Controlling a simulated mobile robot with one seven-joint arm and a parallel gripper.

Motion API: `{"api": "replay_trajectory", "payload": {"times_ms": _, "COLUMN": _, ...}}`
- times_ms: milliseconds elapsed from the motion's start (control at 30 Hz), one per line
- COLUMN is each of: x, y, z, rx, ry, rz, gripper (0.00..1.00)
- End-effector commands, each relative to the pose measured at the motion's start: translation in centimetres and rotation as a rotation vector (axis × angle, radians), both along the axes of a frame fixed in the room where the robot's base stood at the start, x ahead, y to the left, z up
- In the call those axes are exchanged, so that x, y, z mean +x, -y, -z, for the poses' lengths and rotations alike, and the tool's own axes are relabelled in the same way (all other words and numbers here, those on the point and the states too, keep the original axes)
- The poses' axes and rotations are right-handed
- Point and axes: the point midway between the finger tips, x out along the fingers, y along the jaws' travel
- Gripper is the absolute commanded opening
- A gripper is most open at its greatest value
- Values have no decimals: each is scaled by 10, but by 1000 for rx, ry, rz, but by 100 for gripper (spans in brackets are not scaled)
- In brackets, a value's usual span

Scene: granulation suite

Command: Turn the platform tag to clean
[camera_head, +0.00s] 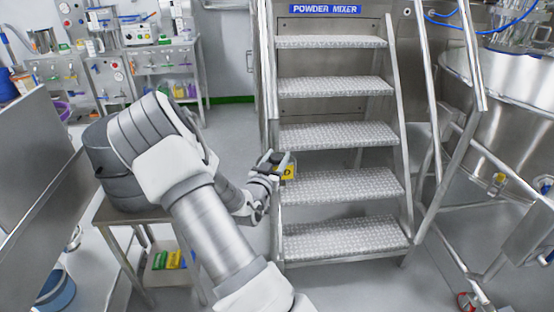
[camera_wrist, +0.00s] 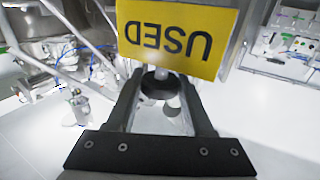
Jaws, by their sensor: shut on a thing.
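The platform tag (camera_wrist: 172,38) is a yellow plate with black "USED" lettering, seen upside down in the wrist view. In the head view a small yellow part of the tag (camera_head: 288,172) shows at the left side of the steps, partly hidden by my gripper. My gripper (camera_head: 272,162) is at the left rail of the steps, by the tag. In the wrist view my gripper (camera_wrist: 160,88) has its fingers shut on the tag's lower part, near a dark round piece below the plate. The tag's other face is hidden.
Metal steps (camera_head: 335,135) under a blue "POWDER MIXER" sign (camera_head: 325,9) stand just right of my gripper. A steel vessel (camera_head: 510,95) stands at right. Grey floor behind my arm is clear.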

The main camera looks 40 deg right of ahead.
Motion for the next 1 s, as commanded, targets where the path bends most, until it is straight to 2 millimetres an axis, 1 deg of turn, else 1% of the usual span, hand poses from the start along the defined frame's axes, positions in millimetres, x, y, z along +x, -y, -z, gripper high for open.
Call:
{"api": "replay_trajectory", "payload": {"times_ms": 267, "x": -2, "y": 1, "z": 4, "rx": 1, "ry": 1, "rz": -150, "gripper": 0}}
{"api": "replay_trajectory", "payload": {"times_ms": 1000, "x": -1, "y": 2, "z": 2, "rx": -1, "ry": 3, "rz": -741, "gripper": 0}}
